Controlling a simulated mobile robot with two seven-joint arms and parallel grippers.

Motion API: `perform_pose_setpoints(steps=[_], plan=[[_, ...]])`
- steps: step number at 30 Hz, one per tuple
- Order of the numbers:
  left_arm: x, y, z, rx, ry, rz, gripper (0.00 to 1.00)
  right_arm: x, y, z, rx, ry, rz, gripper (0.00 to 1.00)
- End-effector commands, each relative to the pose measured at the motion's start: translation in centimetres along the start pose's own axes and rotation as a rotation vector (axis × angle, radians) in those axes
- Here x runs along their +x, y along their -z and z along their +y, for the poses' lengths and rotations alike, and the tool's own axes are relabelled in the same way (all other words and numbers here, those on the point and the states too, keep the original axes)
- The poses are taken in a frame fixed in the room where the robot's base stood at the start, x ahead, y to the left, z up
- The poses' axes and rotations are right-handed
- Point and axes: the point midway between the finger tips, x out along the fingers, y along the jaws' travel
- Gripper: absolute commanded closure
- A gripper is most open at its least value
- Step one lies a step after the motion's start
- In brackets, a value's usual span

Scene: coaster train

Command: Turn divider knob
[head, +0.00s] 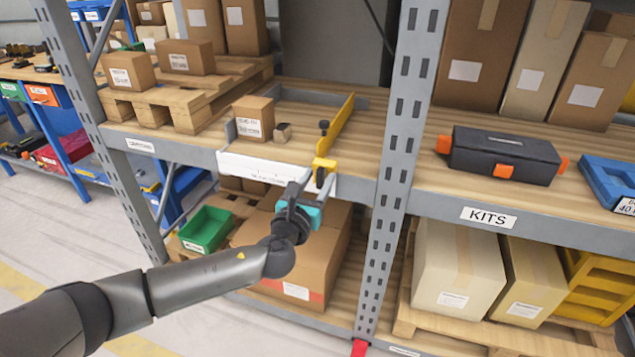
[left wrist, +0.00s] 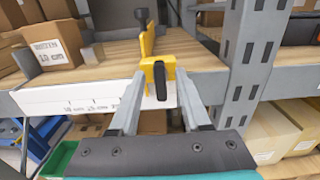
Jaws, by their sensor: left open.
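The yellow divider (head: 340,125) stands on the wooden shelf, with a yellow bracket (head: 324,163) over the white ruler strip (head: 262,170) at the shelf's front edge. A dark knob (left wrist: 160,80) hangs on the bracket's front in the left wrist view. A second dark knob (head: 323,126) stands upright on the divider's inner side; it also shows in the left wrist view (left wrist: 141,17). My left gripper (head: 312,182) is open at the bracket, its fingers on either side of the front knob. Contact with the knob cannot be told. My right gripper is out of view.
A cardboard box (head: 253,118) and a small brown block (head: 282,132) sit left of the divider. A grey perforated post (head: 402,120) rises close on the right. A green bin (head: 206,229) and a large carton (head: 315,255) lie below.

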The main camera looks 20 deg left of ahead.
Motion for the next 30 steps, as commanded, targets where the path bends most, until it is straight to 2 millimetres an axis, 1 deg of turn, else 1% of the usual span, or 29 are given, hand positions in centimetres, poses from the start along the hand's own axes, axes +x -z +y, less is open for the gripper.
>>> perform_pose_setpoints(steps=[7,19,20,30], plan=[[0.01,0.01,-0.02,0.0,0.0,0.0,0.54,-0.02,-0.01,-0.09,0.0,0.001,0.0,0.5],[-0.01,0.02,0.0,0.0,0.0,0.001,0.99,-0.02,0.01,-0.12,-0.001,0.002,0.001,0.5],[-0.01,0.02,0.01,0.0,0.0,0.001,1.0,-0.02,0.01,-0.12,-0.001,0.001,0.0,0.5],[-0.01,0.01,0.02,0.0,0.0,0.0,1.0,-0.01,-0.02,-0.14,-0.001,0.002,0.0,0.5]])
